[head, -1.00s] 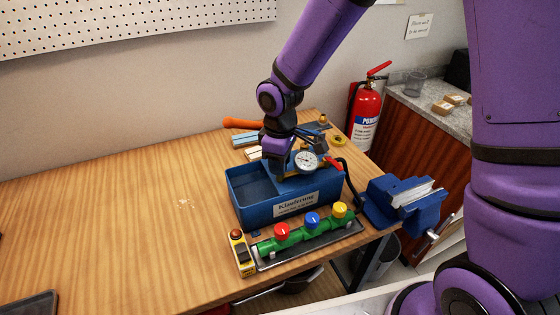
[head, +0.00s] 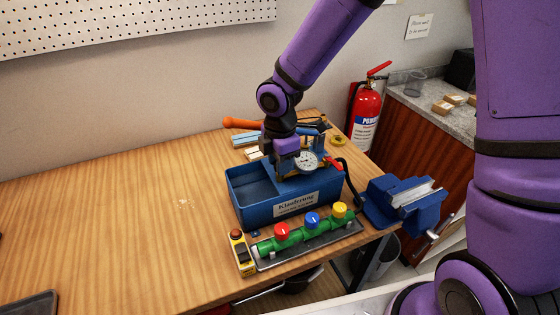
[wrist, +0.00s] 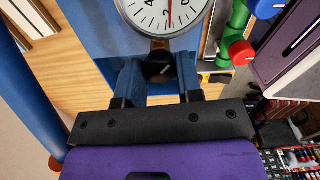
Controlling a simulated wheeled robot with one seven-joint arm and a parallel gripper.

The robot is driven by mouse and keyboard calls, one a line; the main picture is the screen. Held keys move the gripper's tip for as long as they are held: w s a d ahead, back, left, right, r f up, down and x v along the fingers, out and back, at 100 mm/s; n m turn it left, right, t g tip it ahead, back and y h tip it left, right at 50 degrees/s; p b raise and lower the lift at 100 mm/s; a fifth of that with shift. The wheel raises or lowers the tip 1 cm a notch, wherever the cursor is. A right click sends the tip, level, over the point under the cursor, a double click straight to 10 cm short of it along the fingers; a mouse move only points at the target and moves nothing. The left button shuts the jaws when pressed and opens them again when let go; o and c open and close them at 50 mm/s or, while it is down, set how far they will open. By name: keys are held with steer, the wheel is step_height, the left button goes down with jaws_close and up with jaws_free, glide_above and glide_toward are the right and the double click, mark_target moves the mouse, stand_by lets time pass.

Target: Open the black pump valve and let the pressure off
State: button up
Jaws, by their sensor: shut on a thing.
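The blue test pump (head: 255,218) stands on the workbench with its open tank facing up and a label on the front. Its round white gauge (head: 306,161) with a red needle also shows in the wrist view (wrist: 166,12). The black valve knob (wrist: 158,68) sits just below the gauge in the wrist view, between my two blue fingers. My gripper (wrist: 160,78) is shut on this knob. In the head view my gripper (head: 284,168) points down at the pump, left of the gauge, and the knob is hidden there.
A green pipe manifold with red, blue and yellow knobs (head: 312,220) lies in front of the pump. A blue vise (head: 405,205) is at the right. An orange-handled tool (head: 242,124) lies behind. The bench's left is mostly clear.

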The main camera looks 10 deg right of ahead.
steer(key=n, duration=0.5)
steer(key=shift+n, duration=0.3)
stand_by(0.4)
steer(key=o, duration=0.9)
steer(key=shift+r, duration=5.4)
steer(key=s+d+r+m+t, duration=0.1)
steer(key=s+d+r+m, duration=0.4)
steer(key=m, duration=0.4)
steer(key=s+d+r+m+t, duration=0.2)
steer(key=s+d+r+m, duration=0.3)
steer(key=s+d+m, duration=0.2)
steer(key=s+d+r+m+t, duration=0.2)
steer(key=s+d+r+m, duration=0.3)
steer(key=s+d+m, duration=0.2)
steer(key=shift+s+d+r+m, duration=0.1)
steer(key=shift+s+r+m, duration=0.1)
steer(key=shift+s+m, duration=0.6)
steer(key=shift+s+r+m, duration=0.15)
steer(key=shift+s+m, duration=0.15)
steer(key=shift+m, duration=0.9)
